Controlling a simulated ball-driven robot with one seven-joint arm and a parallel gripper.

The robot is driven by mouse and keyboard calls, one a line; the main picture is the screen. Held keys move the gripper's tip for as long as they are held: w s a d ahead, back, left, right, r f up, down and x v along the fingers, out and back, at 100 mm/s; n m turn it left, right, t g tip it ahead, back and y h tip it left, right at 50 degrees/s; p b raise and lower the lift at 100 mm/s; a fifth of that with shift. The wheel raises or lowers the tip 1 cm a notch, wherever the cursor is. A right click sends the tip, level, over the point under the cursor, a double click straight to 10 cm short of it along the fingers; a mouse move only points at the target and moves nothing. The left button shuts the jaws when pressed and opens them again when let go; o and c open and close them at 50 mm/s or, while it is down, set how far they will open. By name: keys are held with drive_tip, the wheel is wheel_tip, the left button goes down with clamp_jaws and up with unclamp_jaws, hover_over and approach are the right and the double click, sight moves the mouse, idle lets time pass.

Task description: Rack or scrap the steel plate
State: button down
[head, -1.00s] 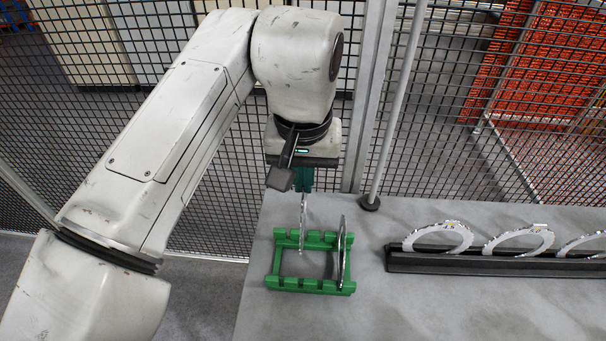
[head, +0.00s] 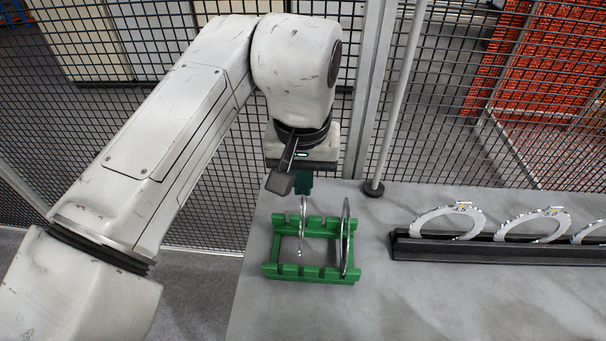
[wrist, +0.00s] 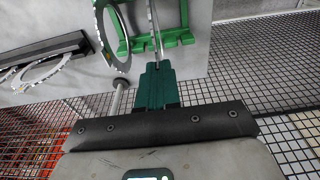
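My gripper (head: 303,190) has dark green fingers and points down over the left part of the green rack (head: 312,273). It is shut on the top edge of a thin steel plate (head: 301,228), seen nearly edge-on and upright. The plate's lower part is down between the rack's rear and front rails; I cannot tell whether it rests in a slot. In the wrist view the fingers (wrist: 157,72) meet the plate (wrist: 151,28) at its near edge. A second steel plate (head: 346,240), ring-shaped, stands upright in the rack to the right, apart from the held one.
A long black holder (head: 480,250) at the right carries several upright toothed rings (head: 447,212). The grey table (head: 430,310) is clear in front. A thin post (head: 397,100) and wire mesh fence stand behind the table.

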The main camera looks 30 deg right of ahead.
drive_tip(key=shift+f+b, duration=1.15)
drive_tip(key=shift+f, duration=1.55)
drive_tip(key=c, duration=1.3)
unclamp_jaws()
drive_tip(key=shift+o, duration=0.2)
wheel_tip(320, 180, up, 8)
drive_tip(key=p, duration=0.7)
